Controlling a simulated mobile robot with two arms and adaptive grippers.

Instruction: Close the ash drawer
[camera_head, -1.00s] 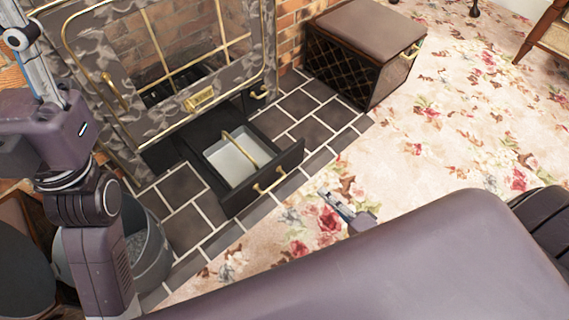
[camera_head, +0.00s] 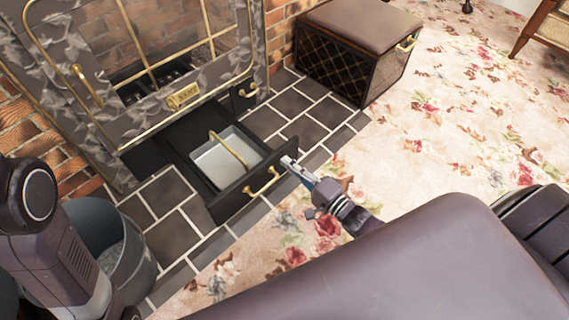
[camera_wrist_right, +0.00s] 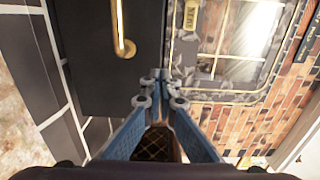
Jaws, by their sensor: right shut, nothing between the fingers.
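The ash drawer (camera_head: 239,200) is black and stands pulled out from the base of the grey marbled fireplace. A pale ash pan (camera_head: 214,169) with a brass bail lies in it. Its front carries a brass handle (camera_head: 262,184). My right gripper (camera_head: 290,163) is shut and empty, at the right end of the drawer front. I cannot tell whether it touches. In the right wrist view the closed fingers (camera_wrist_right: 162,80) are in front of a dark panel with a brass handle (camera_wrist_right: 121,32). My left arm shows at the left edge, but its gripper is out of view.
A small closed compartment with a brass handle (camera_head: 249,91) is right of the drawer. A brown-topped lattice box (camera_head: 355,55) stands on the hearth further right. A grey bucket (camera_head: 110,240) is at lower left. Dark tiles and flowered carpet (camera_head: 450,130) lie clear in front.

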